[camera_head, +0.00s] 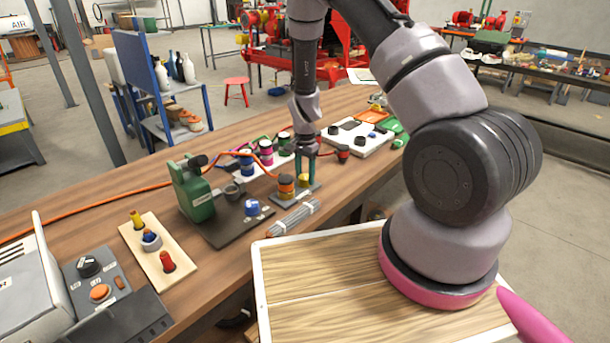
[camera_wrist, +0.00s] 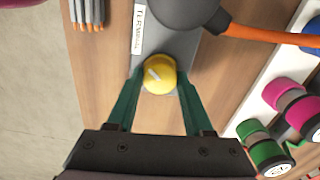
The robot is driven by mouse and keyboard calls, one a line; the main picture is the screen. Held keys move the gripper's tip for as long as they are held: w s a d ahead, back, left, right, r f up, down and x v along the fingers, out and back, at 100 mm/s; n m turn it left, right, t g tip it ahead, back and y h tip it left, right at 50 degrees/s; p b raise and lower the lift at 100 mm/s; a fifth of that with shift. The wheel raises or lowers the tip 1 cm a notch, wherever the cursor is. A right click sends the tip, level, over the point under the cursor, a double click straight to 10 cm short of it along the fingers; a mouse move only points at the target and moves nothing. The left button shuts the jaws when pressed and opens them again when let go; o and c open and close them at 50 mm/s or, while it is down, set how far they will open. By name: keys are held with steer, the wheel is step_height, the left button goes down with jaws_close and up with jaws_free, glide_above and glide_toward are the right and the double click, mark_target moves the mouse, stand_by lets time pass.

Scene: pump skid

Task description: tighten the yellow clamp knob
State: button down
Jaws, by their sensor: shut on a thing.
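The yellow clamp knob (camera_wrist: 158,74) is a round yellow cap with a pale mark on top, standing on a grey plate (camera_wrist: 178,45) with a white label. In the wrist view my gripper (camera_wrist: 158,85) has its two green fingers on either side of the knob, shut on it. In the head view my gripper (camera_head: 308,172) points down at the plate, and the knob (camera_head: 304,180) shows partly between the fingers.
A green pump (camera_head: 194,190) stands on a dark plate to the left. A bundle of grey rods (camera_head: 293,217) lies in front of the knob's plate. An orange hose (camera_head: 110,206) crosses the bench. Pink, green and blue spools (camera_head: 265,152) stand behind, near a white tray (camera_head: 375,144).

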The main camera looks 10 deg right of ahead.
mark_target(305, 177)
steer(key=shift+m, duration=0.6)
steer(key=shift+c, duration=1.4)
jaws_free()
step_height(305, 177, up, 11)
